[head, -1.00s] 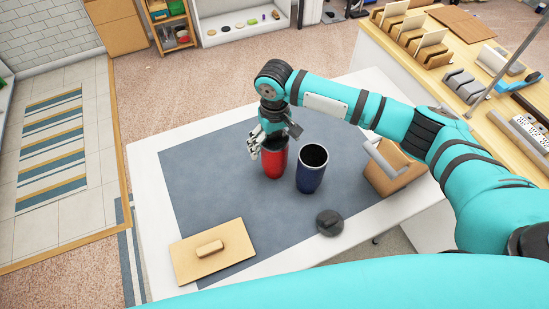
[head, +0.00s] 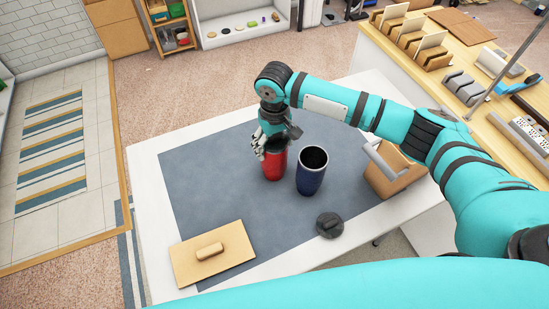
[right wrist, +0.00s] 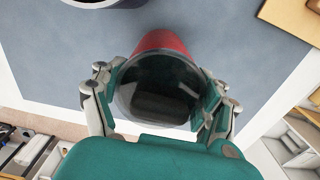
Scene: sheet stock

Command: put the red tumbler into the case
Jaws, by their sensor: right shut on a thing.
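The red tumbler (head: 274,168) stands upright on the grey mat, left of a dark blue tumbler (head: 312,172). My right gripper (head: 270,148) is at its upper part, shut on it from above. In the right wrist view the red tumbler (right wrist: 163,42) shows its dark open mouth between the two fingers (right wrist: 160,100). A tan box (head: 400,182), which looks like the case, stands at the table's right side, partly hidden by my right arm. A flat tan board with a grip (head: 228,262), perhaps its lid, lies at the front left. My left gripper is not in view.
The white table (head: 148,200) carries the grey mat (head: 205,185). A dark round lid (head: 329,225) lies near the mat's front right. The blue tumbler stands close beside the red one. A wooden counter (head: 445,85) is at the right.

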